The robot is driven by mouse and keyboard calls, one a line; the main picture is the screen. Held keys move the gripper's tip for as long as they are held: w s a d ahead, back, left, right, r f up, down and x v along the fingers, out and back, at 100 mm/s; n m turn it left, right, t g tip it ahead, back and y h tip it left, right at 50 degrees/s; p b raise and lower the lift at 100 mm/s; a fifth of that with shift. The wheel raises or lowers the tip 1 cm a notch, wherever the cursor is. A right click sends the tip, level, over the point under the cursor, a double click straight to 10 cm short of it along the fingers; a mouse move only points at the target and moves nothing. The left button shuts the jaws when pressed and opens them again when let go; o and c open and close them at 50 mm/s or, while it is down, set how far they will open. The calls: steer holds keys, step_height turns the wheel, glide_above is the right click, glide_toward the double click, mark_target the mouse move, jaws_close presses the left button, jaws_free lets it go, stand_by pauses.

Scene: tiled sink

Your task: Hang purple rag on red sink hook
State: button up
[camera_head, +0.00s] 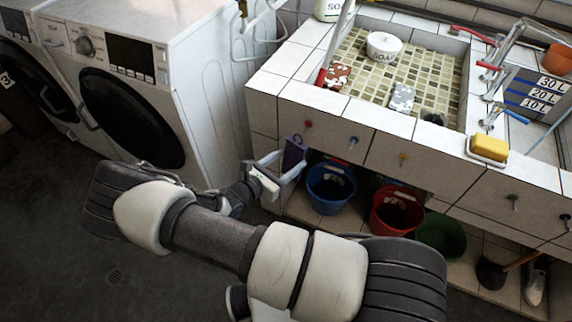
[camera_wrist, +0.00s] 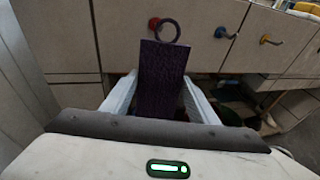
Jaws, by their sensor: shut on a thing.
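The purple rag (camera_head: 294,154) is held upright in front of the tiled sink front, with a ring (camera_wrist: 167,31) at its top. My gripper (camera_head: 281,168) is shut on the rag, with a finger at each side. The rag also shows in the wrist view (camera_wrist: 162,75), where its lower end is hidden behind the gripper body. The red hook (camera_head: 308,125) is on the sink front, just above and right of the rag. In the wrist view the red hook (camera_wrist: 153,23) shows by the ring's left edge. I cannot tell whether they touch.
Blue (camera_head: 353,142) and yellow (camera_head: 403,158) hooks are to the right. A blue bucket (camera_head: 331,188) and a red bucket (camera_head: 397,209) stand under the sink. A washing machine (camera_head: 140,85) stands left of my gripper. A yellow sponge (camera_head: 490,147) lies on the sink edge.

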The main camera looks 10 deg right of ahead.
mark_target(290, 156)
steer(key=shift+w+d+f+b, duration=0.1)
steer(key=shift+w+d+b, duration=0.1)
steer(key=shift+w+d, duration=0.35)
steer(key=shift+w+d+f+b, duration=0.1)
steer(key=shift+w+d+b, duration=0.2)
steer(key=shift+w, duration=0.45)
steer(key=shift+w+d+f+b, duration=0.3)
steer(key=shift+w+d+f, duration=0.05)
steer(key=shift+w+f, duration=0.15)
steer(key=o, duration=1.1)
steer(key=shift+s, duration=0.1)
steer(key=p+v, duration=0.1)
steer(key=v, duration=1.6)
steer(key=shift+s+a+p, duration=0.1)
steer(key=shift+p, duration=0.25)
steer(key=shift+r, duration=0.1)
